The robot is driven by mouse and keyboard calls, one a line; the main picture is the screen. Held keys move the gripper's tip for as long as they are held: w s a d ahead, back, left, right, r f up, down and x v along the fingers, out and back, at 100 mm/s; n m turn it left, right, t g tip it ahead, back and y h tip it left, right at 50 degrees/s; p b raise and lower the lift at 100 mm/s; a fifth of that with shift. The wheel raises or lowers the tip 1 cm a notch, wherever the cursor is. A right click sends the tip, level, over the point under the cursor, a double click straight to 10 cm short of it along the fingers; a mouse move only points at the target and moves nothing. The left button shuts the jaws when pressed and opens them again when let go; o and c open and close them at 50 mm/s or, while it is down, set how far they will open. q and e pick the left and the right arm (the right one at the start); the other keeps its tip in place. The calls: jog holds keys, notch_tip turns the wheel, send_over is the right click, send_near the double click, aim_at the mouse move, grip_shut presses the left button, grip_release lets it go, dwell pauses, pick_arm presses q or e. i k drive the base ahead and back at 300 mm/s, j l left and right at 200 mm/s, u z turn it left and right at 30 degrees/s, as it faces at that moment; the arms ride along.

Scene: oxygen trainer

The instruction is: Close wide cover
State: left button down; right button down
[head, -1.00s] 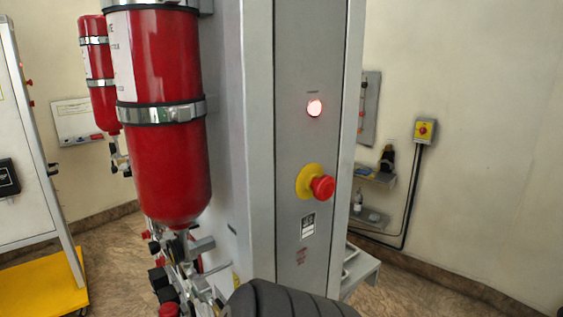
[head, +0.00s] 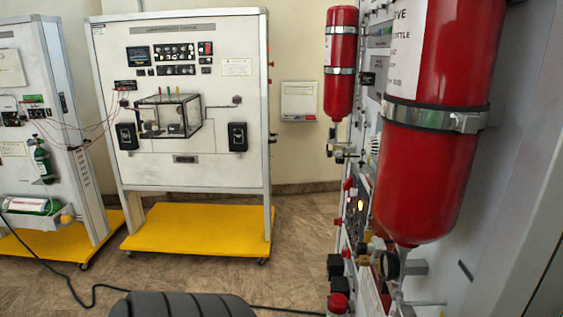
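I cannot pick out a wide cover for certain in the head view. The trainer's grey cabinet (head: 532,185) stands close on the right, seen at a steep angle. A large red bottle (head: 430,140) is strapped to it, and a smaller red bottle (head: 341,65) is farther back. The cabinet's front panel, with valves, knobs and a lit indicator (head: 361,205), is partly hidden by the large bottle. Neither of my grippers is in view.
A white panel stand (head: 182,100) on a yellow base (head: 200,229) stands across the room. Another stand with a green cylinder (head: 42,160) is at the left. A black cable (head: 75,292) lies on the floor. Floor between the stand and cabinet is open.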

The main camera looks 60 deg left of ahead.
aim_at(358, 169)
jog(key=u, duration=1.55)
jog(key=j+z, duration=0.1)
jog(key=z, duration=0.35)
